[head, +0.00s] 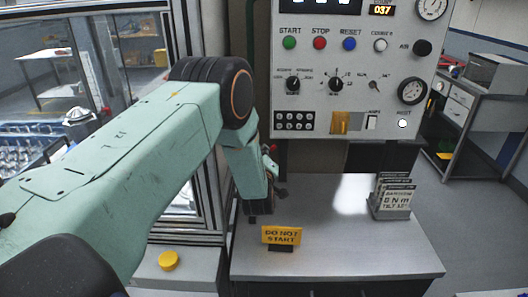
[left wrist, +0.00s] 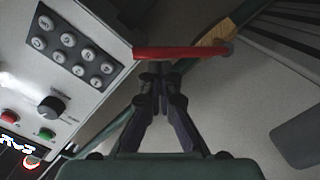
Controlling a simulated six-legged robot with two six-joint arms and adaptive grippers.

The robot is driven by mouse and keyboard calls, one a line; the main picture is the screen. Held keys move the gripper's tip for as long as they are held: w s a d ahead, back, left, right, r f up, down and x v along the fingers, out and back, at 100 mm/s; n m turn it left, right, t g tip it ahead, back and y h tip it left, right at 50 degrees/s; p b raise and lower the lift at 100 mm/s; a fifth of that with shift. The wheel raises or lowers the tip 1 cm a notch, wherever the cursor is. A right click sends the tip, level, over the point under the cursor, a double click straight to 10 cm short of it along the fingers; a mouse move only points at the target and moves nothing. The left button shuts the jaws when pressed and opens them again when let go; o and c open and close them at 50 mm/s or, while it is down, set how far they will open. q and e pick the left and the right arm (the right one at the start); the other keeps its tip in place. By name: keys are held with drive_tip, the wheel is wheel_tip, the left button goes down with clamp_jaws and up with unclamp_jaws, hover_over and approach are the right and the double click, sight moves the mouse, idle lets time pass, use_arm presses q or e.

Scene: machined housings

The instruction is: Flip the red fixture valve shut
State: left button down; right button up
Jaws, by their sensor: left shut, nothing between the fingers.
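The red valve lever (left wrist: 180,53) lies across the top middle of the left wrist view. Its right end meets a brass-coloured valve body (left wrist: 214,36) on a dark green pipe (left wrist: 255,10). The lever stands at a slant to the pipe. My left gripper (left wrist: 157,72) is shut and empty, its fingertips just at the lever's left part; I cannot tell if they touch. In the head view my left arm hides most of the valve; only a small red piece (head: 272,149) shows beside the wrist. My right gripper is out of view.
A control panel (head: 352,100) with knobs and buttons hangs right of the valve. Below, a grey bench (head: 350,245) carries a yellow "DO NOT START" sign (head: 281,235) and a stack of plates (head: 394,196). A yellow button (head: 168,260) is at lower left. The bench's middle is clear.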

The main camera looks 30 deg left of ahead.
use_arm(q)
drive_tip(key=shift+s+a, duration=0.1)
idle(0.3)
drive_tip(key=shift+w+d+f+m, duration=0.15)
drive_tip(key=shift+w+d+m, duration=0.05)
drive_tip(key=shift+d+m, duration=0.1)
drive_tip(key=shift+m+b, duration=0.3)
drive_tip(key=shift+b, duration=0.15)
